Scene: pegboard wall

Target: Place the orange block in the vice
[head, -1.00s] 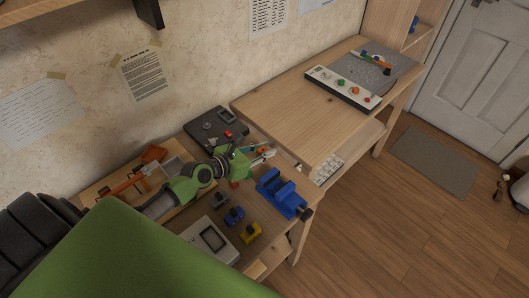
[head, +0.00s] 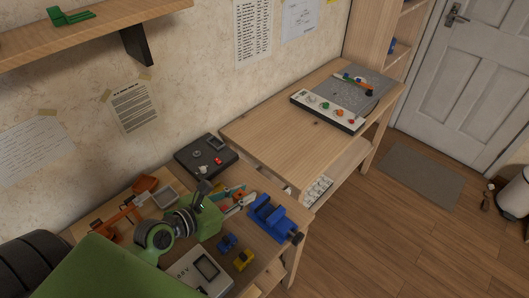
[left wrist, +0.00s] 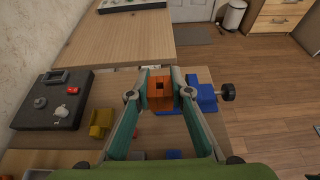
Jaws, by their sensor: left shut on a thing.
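The orange block (left wrist: 160,92) is held between the two fingers of my left gripper (left wrist: 160,80) in the left wrist view. In the head view my left gripper (head: 241,203) is just left of the blue vice (head: 268,216), above the workbench. The vice sits at the bench's right end, and part of it also shows behind and right of the block in the left wrist view (left wrist: 206,92). The block hides part of the vice there, so I cannot tell whether they touch. My right gripper is not in view.
A dark panel (head: 205,157) lies at the back of the bench. A small blue piece (head: 226,242), a yellow one (head: 243,260) and a grey device (head: 207,268) lie at the front. A second, clearer wooden table (head: 285,125) adjoins on the right.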

